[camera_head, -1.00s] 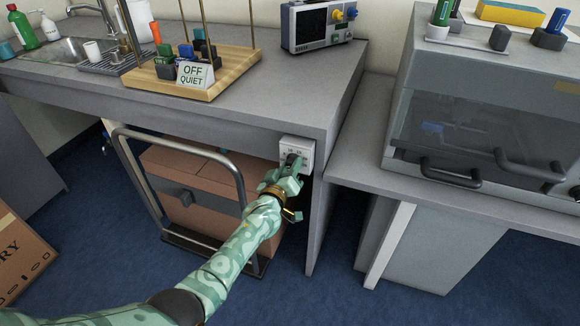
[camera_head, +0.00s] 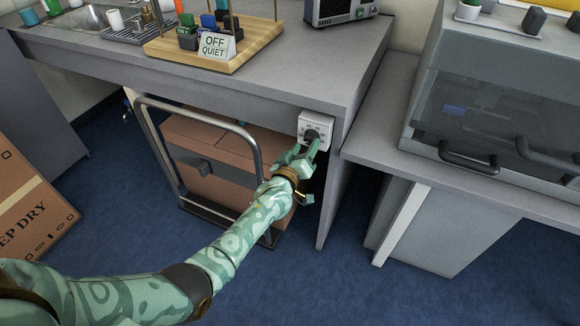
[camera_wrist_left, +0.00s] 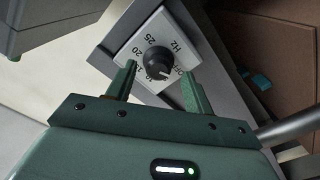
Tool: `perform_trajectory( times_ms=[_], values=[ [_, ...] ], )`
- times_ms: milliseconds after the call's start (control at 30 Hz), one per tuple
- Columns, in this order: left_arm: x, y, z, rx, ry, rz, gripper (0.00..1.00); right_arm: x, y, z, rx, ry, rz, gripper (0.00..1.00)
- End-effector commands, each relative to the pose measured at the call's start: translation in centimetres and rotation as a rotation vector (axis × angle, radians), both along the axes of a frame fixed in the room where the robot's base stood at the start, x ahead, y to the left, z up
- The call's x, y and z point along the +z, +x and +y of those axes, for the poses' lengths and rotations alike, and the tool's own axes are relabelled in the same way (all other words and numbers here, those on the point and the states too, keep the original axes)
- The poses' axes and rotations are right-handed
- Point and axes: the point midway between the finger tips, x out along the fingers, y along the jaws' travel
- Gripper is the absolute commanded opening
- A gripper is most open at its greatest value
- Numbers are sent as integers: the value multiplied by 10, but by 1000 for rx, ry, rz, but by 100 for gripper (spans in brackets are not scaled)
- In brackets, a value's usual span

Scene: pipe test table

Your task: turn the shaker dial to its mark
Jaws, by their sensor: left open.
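The shaker dial (camera_head: 312,136) is a dark round knob on a white control plate (camera_head: 325,124) at the front of the bench. In the left wrist view the dial (camera_wrist_left: 158,64) has a pale pointer line at its lower edge, near the 10 and OFF labels; the printed scale also shows 20, 25 and Hz. My left gripper (camera_head: 306,151) is open in front of the plate. In the wrist view the fingers of the left gripper (camera_wrist_left: 158,76) stand on either side of the dial, apart from it. My right gripper is not in view.
The bench edge (camera_head: 230,88) overhangs just above the plate. A cart with a metal handle (camera_head: 196,107) and brown boxes (camera_head: 215,150) stands beneath, left of my forearm. A card reading OFF QUIET (camera_head: 216,46) stands on the wooden base above. A clear-fronted cabinet (camera_head: 490,105) is at right.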

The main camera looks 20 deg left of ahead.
Motion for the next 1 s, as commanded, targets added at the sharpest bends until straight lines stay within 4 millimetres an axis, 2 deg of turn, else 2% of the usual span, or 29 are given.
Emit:
perform_trajectory(
  times_ms=[33,300,500,700,1000],
  values=[
    [9,-13,1,-1,1,-3,52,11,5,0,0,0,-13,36],
    [8,-87,3,0,2,-1,52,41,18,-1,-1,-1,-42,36],
    [4,-124,4,0,1,0,52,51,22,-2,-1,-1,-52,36],
    [1,-137,5,0,0,0,52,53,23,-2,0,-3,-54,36],
    [1,-137,5,-1,0,1,52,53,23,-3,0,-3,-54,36]
  ],
)
